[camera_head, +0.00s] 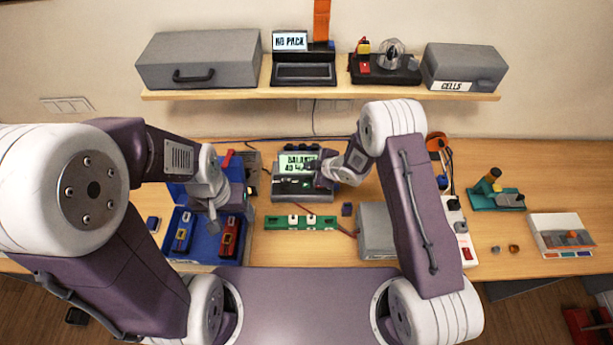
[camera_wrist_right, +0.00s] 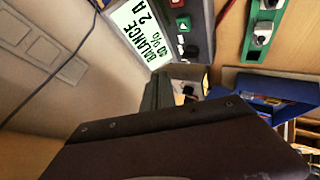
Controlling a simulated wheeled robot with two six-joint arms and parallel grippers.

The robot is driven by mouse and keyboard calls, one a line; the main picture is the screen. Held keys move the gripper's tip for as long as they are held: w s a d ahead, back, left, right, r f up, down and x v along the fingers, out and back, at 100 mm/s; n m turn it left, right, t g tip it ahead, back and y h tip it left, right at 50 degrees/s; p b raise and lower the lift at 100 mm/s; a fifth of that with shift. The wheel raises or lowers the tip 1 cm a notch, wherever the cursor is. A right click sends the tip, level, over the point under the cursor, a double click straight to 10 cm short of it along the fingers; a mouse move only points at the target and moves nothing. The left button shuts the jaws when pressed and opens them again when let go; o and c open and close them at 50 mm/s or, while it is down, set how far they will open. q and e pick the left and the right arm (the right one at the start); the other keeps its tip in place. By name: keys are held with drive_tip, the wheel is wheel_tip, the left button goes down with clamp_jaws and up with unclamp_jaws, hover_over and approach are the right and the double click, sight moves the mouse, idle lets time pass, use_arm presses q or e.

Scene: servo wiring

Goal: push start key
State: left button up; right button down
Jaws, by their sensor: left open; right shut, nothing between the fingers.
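The charger (camera_head: 290,188) stands on the bench with its lit screen (camera_head: 298,164) reading "BALANCE" and a line below. In the right wrist view, the screen (camera_wrist_right: 142,30) shows "BALANCE" and "2 A". Beside it are a red key (camera_wrist_right: 177,3), a green key (camera_wrist_right: 183,23) with a light mark and a dark key (camera_wrist_right: 190,51). My right gripper (camera_head: 318,170) is shut and empty at the charger's right side. In the wrist view, its fingers (camera_wrist_right: 158,88) end near the screen's edge; I cannot tell whether they touch. My left gripper (camera_head: 212,215) is open over the blue tray.
The blue tray (camera_head: 186,255) holds several packs. A green board (camera_head: 300,223) lies in front of the charger, with a grey box (camera_head: 376,232) to its right. A shelf (camera_head: 330,93) with cases runs above. A white power strip (camera_head: 457,228) lies further right.

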sight(308, 186)
drive_tip(key=f+b, duration=0.2)
drive_tip(key=f, duration=0.1)
drive_tip(key=f+b, duration=0.2)
drive_tip(key=f, duration=0.1)
drive_tip(key=w+f+b, duration=0.1)
drive_tip(key=f+b, duration=0.1)
drive_tip(key=shift+a+f+b, duration=0.25)
drive_tip(key=shift+f+b, duration=0.05)
drive_tip(key=shift+f, duration=0.1)
drive_tip(key=shift+f+b, duration=0.3)
use_arm(q)
wheel_tip(308, 186, down, 7)
drive_tip(key=shift+w+a+f, duration=0.2)
drive_tip(key=shift+w, duration=0.2)
use_arm(e)
drive_tip(key=shift+s, duration=0.1)
drive_tip(key=shift+r, duration=0.1)
use_arm(q)
drive_tip(key=shift+w, duration=0.1)
drive_tip(key=shift+f, duration=0.15)
idle(0.5)
